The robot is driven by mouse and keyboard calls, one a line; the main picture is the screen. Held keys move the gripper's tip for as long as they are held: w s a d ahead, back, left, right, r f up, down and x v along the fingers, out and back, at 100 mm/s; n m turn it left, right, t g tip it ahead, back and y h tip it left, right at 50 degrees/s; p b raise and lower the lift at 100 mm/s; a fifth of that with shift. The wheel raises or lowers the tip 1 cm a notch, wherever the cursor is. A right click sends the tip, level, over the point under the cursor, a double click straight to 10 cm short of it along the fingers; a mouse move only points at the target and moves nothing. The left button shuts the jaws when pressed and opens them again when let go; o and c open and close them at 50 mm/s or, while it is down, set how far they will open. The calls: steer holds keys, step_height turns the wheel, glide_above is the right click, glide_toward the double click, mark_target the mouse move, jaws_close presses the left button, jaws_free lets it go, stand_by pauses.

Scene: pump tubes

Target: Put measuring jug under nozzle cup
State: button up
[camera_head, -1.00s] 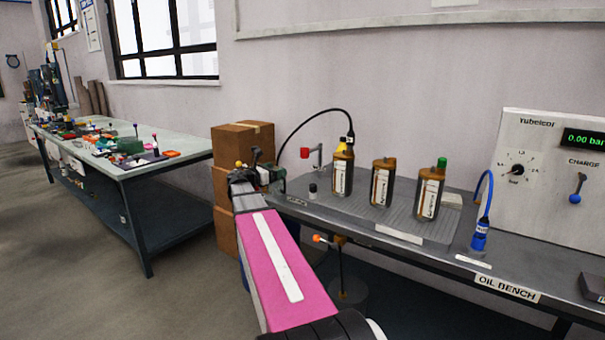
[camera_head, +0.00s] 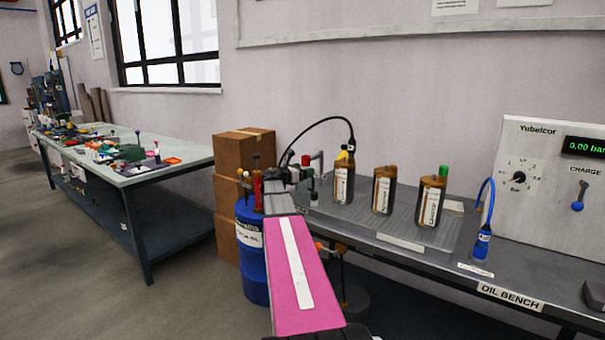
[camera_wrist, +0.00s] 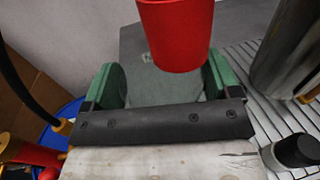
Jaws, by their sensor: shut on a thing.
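My gripper (camera_wrist: 165,88) has green fingers and is shut on a greyish, see-through thing, apparently the measuring jug (camera_wrist: 150,92); its outline is hard to make out. The red nozzle cup (camera_wrist: 178,38) hangs over the far side of the fingers in the wrist view and covers part of what lies behind it. In the head view the nozzle cup (camera_head: 304,160) shows just right of and above my gripper (camera_head: 285,175), at the bench's left end. I cannot tell whether the jug is directly under the cup. The jug is not discernible in the head view.
Three brown bottles (camera_head: 382,190) stand on the ribbed mat right of the nozzle. A small black-capped bottle (camera_wrist: 294,152) is close to my gripper's right side. A blue drum (camera_head: 250,260) with red and orange parts stands left of the bench. A black hose (camera_head: 322,122) arches above.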

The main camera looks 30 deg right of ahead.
steer(key=shift+a+f, duration=0.15)
steer(key=shift+f, duration=0.1)
steer(key=shift+f, duration=0.2)
steer(key=o, duration=1)
steer(key=shift+r, duration=0.1)
